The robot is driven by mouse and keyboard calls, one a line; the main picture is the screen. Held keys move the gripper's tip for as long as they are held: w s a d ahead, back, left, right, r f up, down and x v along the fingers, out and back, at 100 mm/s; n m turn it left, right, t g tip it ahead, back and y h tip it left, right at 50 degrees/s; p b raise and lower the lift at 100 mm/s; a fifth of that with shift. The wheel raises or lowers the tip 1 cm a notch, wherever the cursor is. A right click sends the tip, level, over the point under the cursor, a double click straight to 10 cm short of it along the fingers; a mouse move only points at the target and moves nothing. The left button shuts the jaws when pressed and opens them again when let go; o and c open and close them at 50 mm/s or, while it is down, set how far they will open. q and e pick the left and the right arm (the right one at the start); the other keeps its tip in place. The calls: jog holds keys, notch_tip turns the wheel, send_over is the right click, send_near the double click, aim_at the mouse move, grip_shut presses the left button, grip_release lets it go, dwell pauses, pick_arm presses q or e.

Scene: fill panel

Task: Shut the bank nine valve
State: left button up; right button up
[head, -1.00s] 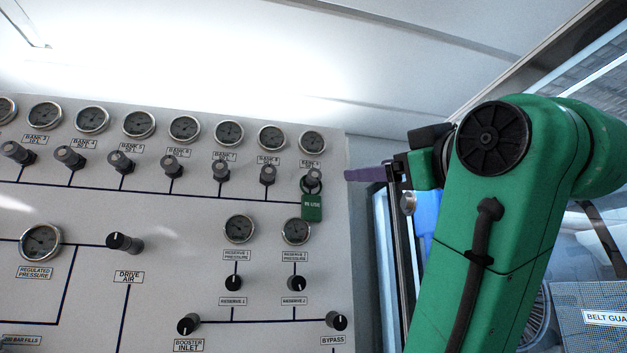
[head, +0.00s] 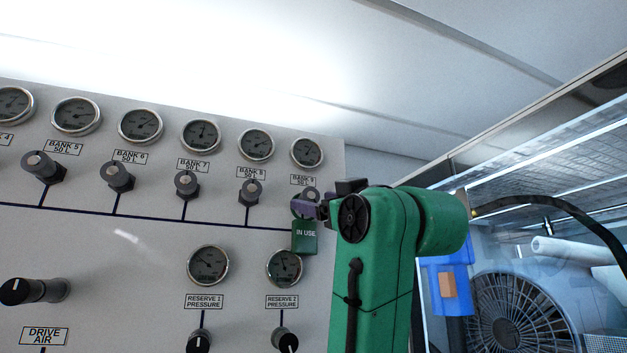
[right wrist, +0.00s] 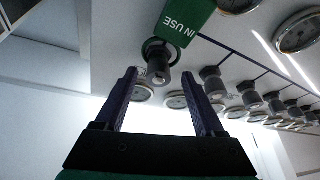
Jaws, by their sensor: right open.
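The bank nine valve is a dark knob with a grey end (head: 311,194) at the right end of the top valve row, under the BANK 9 label (head: 303,180). A green IN USE tag (head: 305,238) hangs from it by a ring. My right gripper (head: 308,206) is at the valve and partly covers it in the head view. In the right wrist view the gripper (right wrist: 165,95) is open, its two purple fingers apart, with the knob (right wrist: 158,72) showing between and beyond the tips. I cannot tell whether they touch it. My left gripper is out of view.
Bank eight's valve (head: 251,191) is close by on the left, with several more valves in that row. Gauges sit above, and the reserve 2 gauge (head: 284,267) is below the tag. A fan (head: 507,320) stands behind my right arm.

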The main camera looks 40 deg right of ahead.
jog(key=shift+x, duration=0.95)
jog(key=shift+s+a, duration=0.1)
jog(key=shift+s, duration=0.45)
jog(key=shift+s+r, duration=0.1)
jog(key=shift+s, duration=0.1)
jog(key=shift+c, duration=1)
jog(key=c, duration=0.5)
grip_shut()
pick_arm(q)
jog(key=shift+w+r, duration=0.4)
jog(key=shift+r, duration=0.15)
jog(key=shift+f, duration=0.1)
pick_arm(e)
jog(key=shift+a+h, duration=0.1)
jog(key=shift+h, duration=0.2)
